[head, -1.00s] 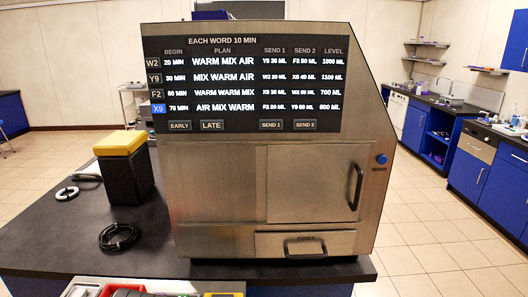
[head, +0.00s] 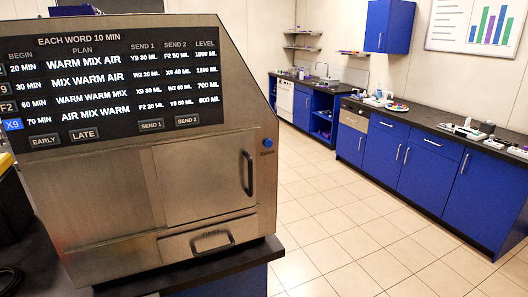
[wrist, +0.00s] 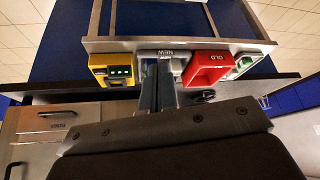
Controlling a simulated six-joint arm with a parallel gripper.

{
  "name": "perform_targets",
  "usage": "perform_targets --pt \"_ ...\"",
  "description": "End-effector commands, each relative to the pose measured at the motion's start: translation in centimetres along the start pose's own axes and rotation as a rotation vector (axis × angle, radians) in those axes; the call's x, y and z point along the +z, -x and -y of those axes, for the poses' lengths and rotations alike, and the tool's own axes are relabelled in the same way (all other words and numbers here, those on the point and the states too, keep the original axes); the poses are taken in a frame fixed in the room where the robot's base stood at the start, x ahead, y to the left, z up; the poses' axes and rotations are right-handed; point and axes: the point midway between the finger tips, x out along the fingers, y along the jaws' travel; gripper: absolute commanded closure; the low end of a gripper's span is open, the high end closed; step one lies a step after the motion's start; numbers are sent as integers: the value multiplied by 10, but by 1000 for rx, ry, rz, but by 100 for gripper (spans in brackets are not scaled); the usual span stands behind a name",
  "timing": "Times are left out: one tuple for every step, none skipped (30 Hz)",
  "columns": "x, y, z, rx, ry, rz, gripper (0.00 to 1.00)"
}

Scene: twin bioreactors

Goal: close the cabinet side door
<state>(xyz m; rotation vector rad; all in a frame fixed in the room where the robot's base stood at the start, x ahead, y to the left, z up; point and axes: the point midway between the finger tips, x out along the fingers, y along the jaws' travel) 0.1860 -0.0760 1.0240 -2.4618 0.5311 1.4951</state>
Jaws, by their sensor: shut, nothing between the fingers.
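The steel cabinet (head: 110,200) stands at the left in the head view, with a screen (head: 110,90) on its sloped upper front. A front door panel (head: 205,178) with a dark upright handle (head: 247,173) sits flush with the front, seemingly shut. I see no separate door standing out from the cabinet's right side, and that side face is mostly hidden. My gripper (wrist: 158,88) shows only in the wrist view, shut and empty, over a tray. It is apart from the cabinet, part of whose front (wrist: 35,135) shows at lower left there.
A low drawer (head: 212,240) and a blue button (head: 267,143) are on the cabinet front. In the wrist view the tray (wrist: 180,45) holds a yellow box (wrist: 112,70), a red OLD bin (wrist: 205,70) and a NEW section. Open tiled floor (head: 330,220) lies right of the cabinet, before blue counters (head: 425,180).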

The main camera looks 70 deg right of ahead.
Motion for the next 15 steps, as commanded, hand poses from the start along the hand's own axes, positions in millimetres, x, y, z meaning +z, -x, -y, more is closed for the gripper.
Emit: perform_targets --pt "-6 2 -3 8 -5 -2 100" --pt "-12 4 -6 16 -8 -3 100" --pt "-21 7 -11 29 -14 -7 100" --pt "-30 9 -16 41 -20 -8 100" --pt "-40 12 -22 56 -26 -12 100" --pt "-55 16 -31 79 -33 -15 100" --pt "-67 20 -40 97 -41 -18 100" --pt "-79 23 -49 116 -48 -20 100" --pt "-95 27 -63 142 -56 -22 100" --pt "-107 30 -74 162 -62 -24 100" --pt "-118 32 -84 181 -68 -25 100" --pt "-133 36 -100 207 -76 -27 100" --pt "-143 39 -113 228 -81 -26 100" --pt "-153 41 -126 247 -87 -26 100" --pt "-166 44 -144 273 -95 -26 100"
